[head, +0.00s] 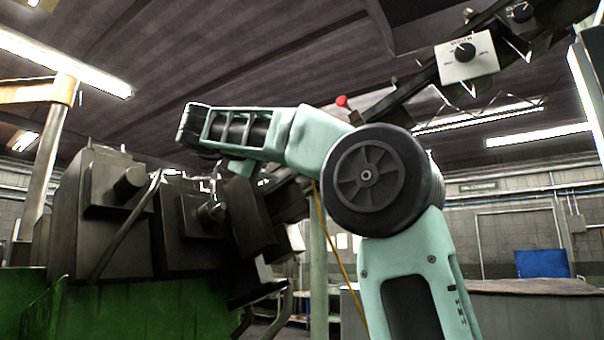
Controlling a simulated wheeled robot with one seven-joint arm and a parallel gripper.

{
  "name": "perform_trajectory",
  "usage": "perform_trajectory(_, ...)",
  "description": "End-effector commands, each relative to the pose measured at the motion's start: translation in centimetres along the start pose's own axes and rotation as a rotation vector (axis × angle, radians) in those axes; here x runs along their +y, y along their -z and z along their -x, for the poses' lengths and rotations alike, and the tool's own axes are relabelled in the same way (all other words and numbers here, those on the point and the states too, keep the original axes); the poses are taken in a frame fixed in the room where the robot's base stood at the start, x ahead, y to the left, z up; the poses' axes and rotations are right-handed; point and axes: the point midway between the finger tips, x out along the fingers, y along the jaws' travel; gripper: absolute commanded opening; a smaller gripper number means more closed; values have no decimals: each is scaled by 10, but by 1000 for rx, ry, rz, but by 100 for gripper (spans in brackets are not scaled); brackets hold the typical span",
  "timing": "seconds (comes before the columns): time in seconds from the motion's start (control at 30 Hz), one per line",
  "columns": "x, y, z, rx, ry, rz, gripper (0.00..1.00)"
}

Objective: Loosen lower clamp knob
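My mint-green arm rises in front of the machine and bends left at a large black joint. Its forearm ends at the upper left in a dark wrist part. I see no gripper fingers; that end is turned away or hidden. No knob is clearly recognisable as the lower clamp knob. A black dial knob (465,52) sits on a white plate with markings on the slanted bar at the upper right. A second dark knob (520,12) is higher on that bar. A dark rounded part (212,211) protrudes from the machine block below my forearm. Nothing visibly touches these parts.
The dark machine blocks (115,230) stand on a green base (140,310) at the left. A red ball-ended lever (342,101) shows behind my arm. The slanted bar (400,98) passes behind my arm. A grey bench or cabinet (520,310) is at the lower right.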

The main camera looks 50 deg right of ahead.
Motion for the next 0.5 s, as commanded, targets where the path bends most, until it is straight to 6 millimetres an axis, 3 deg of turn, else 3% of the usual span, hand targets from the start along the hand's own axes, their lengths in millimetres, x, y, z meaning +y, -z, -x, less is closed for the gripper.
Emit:
perform_trajectory(0.27, -1, 0, 0, 1, 0, 5, 62)
perform_trajectory(0.5, -8, -3, 2, 4, 0, 220, 62)
